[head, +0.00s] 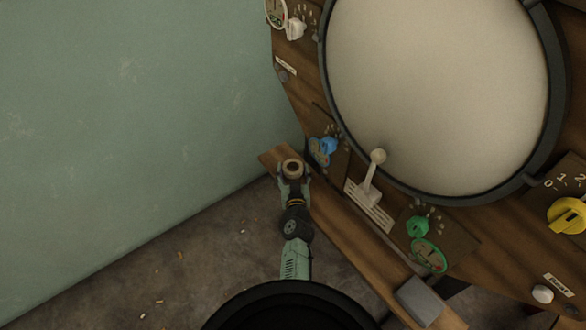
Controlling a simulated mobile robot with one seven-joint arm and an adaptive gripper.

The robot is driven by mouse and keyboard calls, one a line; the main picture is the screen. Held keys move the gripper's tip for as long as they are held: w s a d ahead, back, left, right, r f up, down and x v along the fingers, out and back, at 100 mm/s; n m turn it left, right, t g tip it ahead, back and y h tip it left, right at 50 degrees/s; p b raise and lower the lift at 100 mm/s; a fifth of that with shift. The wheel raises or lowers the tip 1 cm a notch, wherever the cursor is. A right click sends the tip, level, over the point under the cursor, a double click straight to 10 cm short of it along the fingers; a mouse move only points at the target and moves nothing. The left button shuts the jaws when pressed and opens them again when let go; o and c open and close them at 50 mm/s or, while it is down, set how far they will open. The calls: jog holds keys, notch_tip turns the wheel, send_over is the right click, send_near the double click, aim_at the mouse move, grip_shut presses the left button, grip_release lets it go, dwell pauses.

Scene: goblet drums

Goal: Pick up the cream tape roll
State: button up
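The cream tape roll (293,168) shows in the head view near the far left end of a narrow wooden ledge. It is a small ring with a dark centre hole and a brownish side. My gripper (293,179) is at the roll, on its near side. The two fingers are spread apart, one to the left and one to the right of the roll. The picture is too small to tell whether they touch or press on it, or whether the roll rests on the ledge.
The wooden ledge (345,243) runs from the roll down to the right, with a grey block (419,301) on it. Beside it, a wooden panel carries a white lever (371,174), a blue knob (328,146), a green knob (417,226) and a large round pale screen (440,90). A green wall stands left.

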jog(key=c, duration=0.8)
jog(key=shift+r, duration=0.1)
